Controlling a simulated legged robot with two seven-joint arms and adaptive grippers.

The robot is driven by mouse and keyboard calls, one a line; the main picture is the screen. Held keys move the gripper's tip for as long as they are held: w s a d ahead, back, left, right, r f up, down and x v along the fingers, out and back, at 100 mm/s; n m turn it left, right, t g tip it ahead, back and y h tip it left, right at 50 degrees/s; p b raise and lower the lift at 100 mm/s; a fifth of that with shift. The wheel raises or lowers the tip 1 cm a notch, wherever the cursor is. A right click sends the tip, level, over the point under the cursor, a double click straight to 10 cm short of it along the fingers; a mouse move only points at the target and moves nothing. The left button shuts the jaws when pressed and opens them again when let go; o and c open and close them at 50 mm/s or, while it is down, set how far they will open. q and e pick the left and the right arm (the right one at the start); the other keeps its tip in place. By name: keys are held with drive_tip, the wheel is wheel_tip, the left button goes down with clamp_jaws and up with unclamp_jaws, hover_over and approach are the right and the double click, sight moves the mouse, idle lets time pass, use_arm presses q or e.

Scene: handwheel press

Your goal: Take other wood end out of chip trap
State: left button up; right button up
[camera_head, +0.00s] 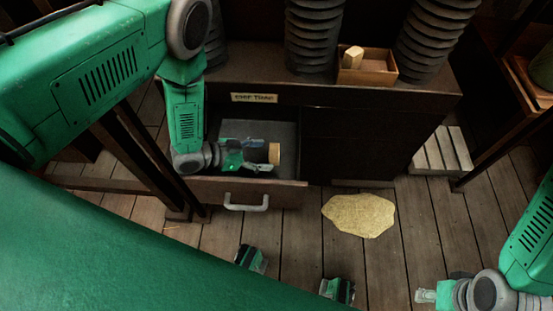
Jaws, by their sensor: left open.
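The chip trap is an open drawer (285,188) under a plate reading "CHIP TRAP". A light wood end (274,153) is inside it, toward the right. My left gripper (264,155) reaches into the drawer from the left, open, with its fingertips at the wood end. I cannot tell whether they touch it. Another wood end (353,56) sits in a small wooden box (368,73) on the bench top. My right gripper (426,296) is low at the right, away from the drawer, and its opening is not clear.
Dark ribbed columns (310,38) stand on the bench behind and beside the box. A pale yellow patch (360,214) lies on the plank floor right of the drawer. A slatted wooden pallet (440,152) lies right of the bench. The drawer handle (246,204) sticks out in front.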

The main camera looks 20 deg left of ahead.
sight(281, 159)
use_arm(q)
drive_tip(key=shift+w+d+f, duration=0.2)
drive_tip(key=shift+d+f, duration=0.05)
drive_tip(key=shift+w+d+f+b, duration=0.2)
drive_tip(key=shift+w+b, duration=0.05)
drive_tip(key=shift+b, duration=0.05)
drive_tip(key=shift+w+f, duration=0.4)
drive_tip(key=shift+w, duration=0.05)
drive_tip(key=b+x, duration=0.1)
drive_tip(key=x, duration=0.1)
drive_tip(key=b+x, duration=0.1)
drive_tip(key=x, duration=0.1)
drive_tip(key=shift+w+d, duration=0.3)
drive_tip(key=shift+w+d+r, duration=0.1)
drive_tip(key=shift+d+r, duration=0.05)
drive_tip(key=shift+d, duration=0.1)
drive_tip(key=shift+a, duration=0.3)
drive_tip(key=c, duration=1.4)
drive_tip(key=shift+o, duration=0.2)
